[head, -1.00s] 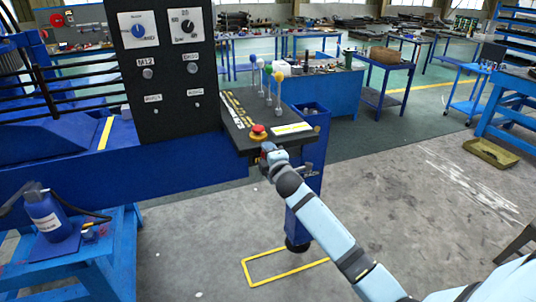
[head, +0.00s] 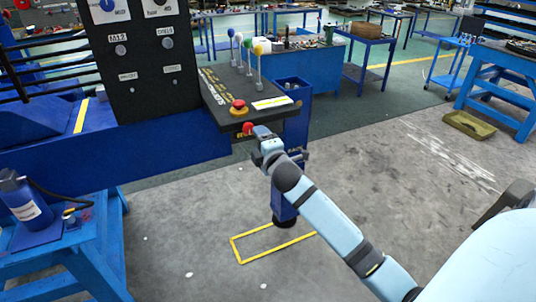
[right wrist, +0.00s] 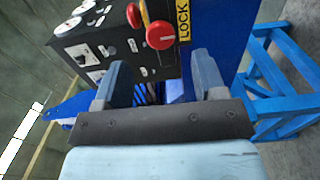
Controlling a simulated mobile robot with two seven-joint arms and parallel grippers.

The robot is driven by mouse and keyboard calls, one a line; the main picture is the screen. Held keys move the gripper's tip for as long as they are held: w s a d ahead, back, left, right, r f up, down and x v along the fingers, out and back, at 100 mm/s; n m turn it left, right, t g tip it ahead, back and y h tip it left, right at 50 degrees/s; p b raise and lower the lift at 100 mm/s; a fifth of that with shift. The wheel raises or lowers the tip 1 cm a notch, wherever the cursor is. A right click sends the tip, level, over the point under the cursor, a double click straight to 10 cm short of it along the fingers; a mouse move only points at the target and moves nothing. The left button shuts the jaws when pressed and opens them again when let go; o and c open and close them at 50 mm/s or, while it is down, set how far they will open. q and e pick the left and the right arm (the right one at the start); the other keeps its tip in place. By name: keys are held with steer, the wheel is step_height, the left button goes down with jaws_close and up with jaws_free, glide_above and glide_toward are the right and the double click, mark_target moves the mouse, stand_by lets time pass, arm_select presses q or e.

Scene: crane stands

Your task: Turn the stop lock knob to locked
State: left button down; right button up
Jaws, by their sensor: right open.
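The stop lock knob is a round red knob (right wrist: 159,36) on the front edge of the console, beside a yellow label reading LOCK (right wrist: 184,20). In the head view the red knob (head: 248,128) shows just below the mushroom stop button (head: 238,107). My right gripper (right wrist: 157,78) is open, its two fingers apart with nothing between them. The knob lies ahead of the gap between the fingertips, apart from them. In the head view my right gripper (head: 262,139) is just below and right of the knob. My left gripper is not in view.
The sloping black console (head: 222,98) carries several ball-topped levers (head: 248,60) and stands beside a tall dark panel (head: 140,75). A blue bench (head: 70,245) with a blue bottle (head: 27,205) stands at the left. The floor right of my arm is open.

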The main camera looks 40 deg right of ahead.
steer(key=v, duration=0.6)
steer(key=shift+b, duration=0.35)
steer(key=shift+a+f, duration=0.1)
steer(key=s+a+f+m+g+y+p, duration=0.1)
steer(key=s+a+f+m+g+y, duration=0.15)
steer(key=s+a+f, duration=0.4)
steer(key=s+a+f+m+g+y+p, duration=0.1)
steer(key=s+a+f+m+y, duration=0.2)
steer(key=f, duration=0.7)
steer(key=s+a+f+m+g+y, duration=0.1)
steer(key=s+a+f+m, duration=0.2)
steer(key=s+a+f, duration=0.2)
steer(key=s+a+f+m+g, duration=0.2)
steer(key=s+a+f, duration=0.3)
steer(key=s, duration=0.4)
steer(key=shift+s+a+m+y+p, duration=0.25)
steer(key=shift+a+m+y+p, duration=0.15)
steer(key=shift+a+m, duration=0.35)
steer(key=shift+d, duration=0.2)
